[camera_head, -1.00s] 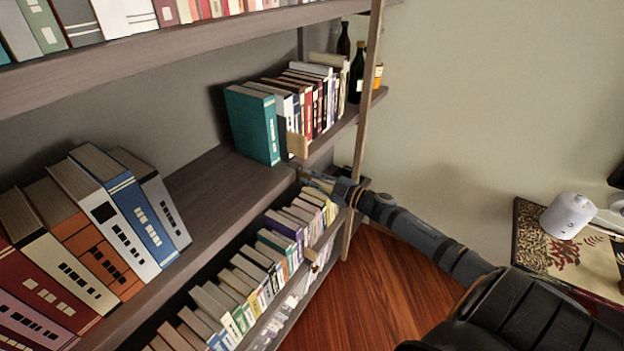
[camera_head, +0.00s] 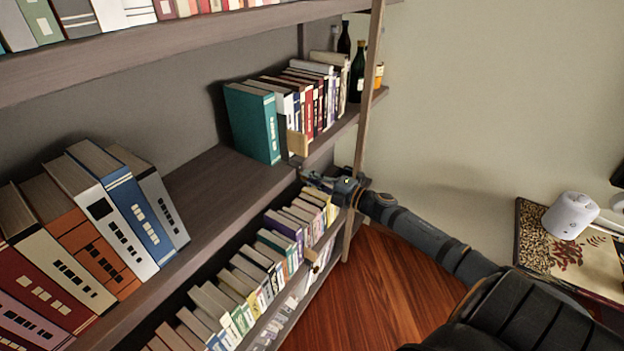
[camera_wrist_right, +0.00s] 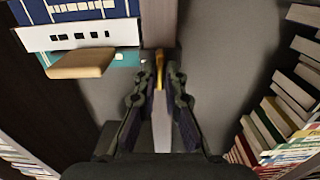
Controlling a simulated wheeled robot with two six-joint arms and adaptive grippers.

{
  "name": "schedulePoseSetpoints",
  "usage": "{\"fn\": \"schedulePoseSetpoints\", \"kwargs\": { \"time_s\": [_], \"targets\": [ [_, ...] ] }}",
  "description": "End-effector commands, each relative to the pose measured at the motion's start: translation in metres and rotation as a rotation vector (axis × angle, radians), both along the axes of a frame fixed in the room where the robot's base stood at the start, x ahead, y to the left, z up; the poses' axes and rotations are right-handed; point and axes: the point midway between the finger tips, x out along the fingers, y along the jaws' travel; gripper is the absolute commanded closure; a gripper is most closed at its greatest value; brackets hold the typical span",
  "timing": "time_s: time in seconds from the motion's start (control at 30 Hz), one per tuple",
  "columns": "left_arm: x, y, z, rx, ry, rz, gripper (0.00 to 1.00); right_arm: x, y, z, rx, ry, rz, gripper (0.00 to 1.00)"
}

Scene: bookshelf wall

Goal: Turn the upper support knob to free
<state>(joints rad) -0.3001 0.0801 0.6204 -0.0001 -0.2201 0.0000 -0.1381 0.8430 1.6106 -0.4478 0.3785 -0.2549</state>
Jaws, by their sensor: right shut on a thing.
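The upper support knob is a small brass-coloured piece (camera_wrist_right: 159,66) at the shelf board's edge in the right wrist view. My right gripper (camera_wrist_right: 160,78) has its two dark fingers on either side of the knob and is shut on it. In the head view my right gripper (camera_head: 309,178) reaches in from the right to the front edge of the middle shelf, below the teal book (camera_head: 254,124). It hides the knob there. My left gripper is not in view.
A wooden block (camera_head: 297,143) stands beside the teal book, close above my gripper; it also shows in the wrist view (camera_wrist_right: 80,64). Books fill the shelf below (camera_head: 250,285). A wooden upright (camera_head: 367,100) stands behind my wrist. The middle shelf (camera_head: 225,180) has a bare stretch.

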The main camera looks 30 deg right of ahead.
Motion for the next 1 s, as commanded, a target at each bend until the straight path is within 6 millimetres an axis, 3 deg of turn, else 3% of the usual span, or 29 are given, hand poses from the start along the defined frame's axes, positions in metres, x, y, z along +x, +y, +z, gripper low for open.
{"fn": "schedulePoseSetpoints", "kwargs": {
  "time_s": [0.7,0.73,0.87,1.0],
  "targets": [
    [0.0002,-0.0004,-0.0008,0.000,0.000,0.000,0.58,0.0006,0.0003,0.0018,-0.062,-0.029,0.000,1.00],
    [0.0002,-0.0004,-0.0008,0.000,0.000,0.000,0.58,0.0006,0.0003,0.0018,-0.062,-0.029,0.000,0.87],
    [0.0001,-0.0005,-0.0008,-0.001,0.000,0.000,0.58,0.0005,0.0003,0.0015,-0.061,-0.028,0.000,0.69],
    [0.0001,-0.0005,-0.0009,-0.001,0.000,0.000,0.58,0.0003,0.0002,0.0008,-0.060,-0.027,0.000,0.68]
  ]
}}
